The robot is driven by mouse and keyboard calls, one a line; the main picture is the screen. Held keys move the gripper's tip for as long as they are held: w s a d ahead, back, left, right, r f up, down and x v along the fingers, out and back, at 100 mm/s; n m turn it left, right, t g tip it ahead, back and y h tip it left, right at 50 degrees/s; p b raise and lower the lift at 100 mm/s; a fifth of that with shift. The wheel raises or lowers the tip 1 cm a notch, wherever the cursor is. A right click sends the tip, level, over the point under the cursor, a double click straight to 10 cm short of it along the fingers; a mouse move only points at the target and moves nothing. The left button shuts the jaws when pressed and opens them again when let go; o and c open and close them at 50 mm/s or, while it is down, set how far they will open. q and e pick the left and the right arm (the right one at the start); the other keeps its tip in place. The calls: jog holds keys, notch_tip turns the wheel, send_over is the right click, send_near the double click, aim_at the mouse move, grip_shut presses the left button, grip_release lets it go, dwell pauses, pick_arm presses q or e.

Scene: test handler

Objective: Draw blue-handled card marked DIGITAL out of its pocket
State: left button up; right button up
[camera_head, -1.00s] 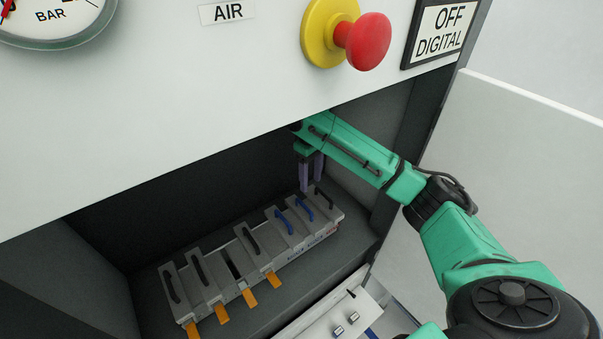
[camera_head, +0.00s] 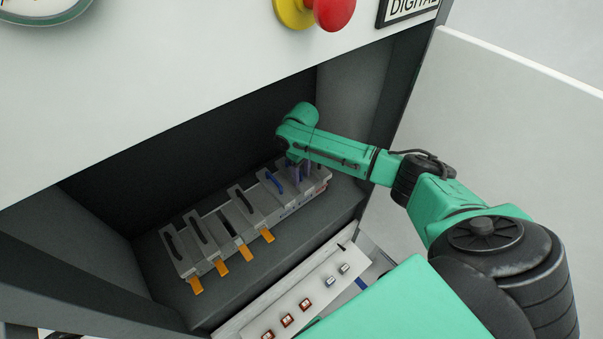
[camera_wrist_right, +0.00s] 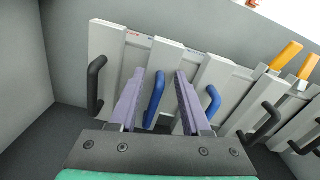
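Two cards with blue handles stand in the rack. In the right wrist view one blue handle (camera_wrist_right: 155,98) lies between the purple fingers of my right gripper (camera_wrist_right: 160,74), which is open. The other blue handle (camera_wrist_right: 213,103) is just outside the right finger. In the head view the left blue handle (camera_head: 272,181) shows clear of my right gripper (camera_head: 297,176), whose fingers cover most of the other. No DIGITAL marking is readable on either card. Contact between fingers and handle cannot be told. My left gripper is out of view.
The rack (camera_head: 289,218) sits in a dark recess, with black-handled cards beside the blue ones. Several orange tabs (camera_head: 221,267) stick out at its front. The recess's side wall (camera_head: 345,110) is close by. A control strip (camera_head: 315,290) lies below the ledge.

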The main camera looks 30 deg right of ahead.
grip_shut()
jog(key=shift+w, duration=0.1)
dwell(1.1)
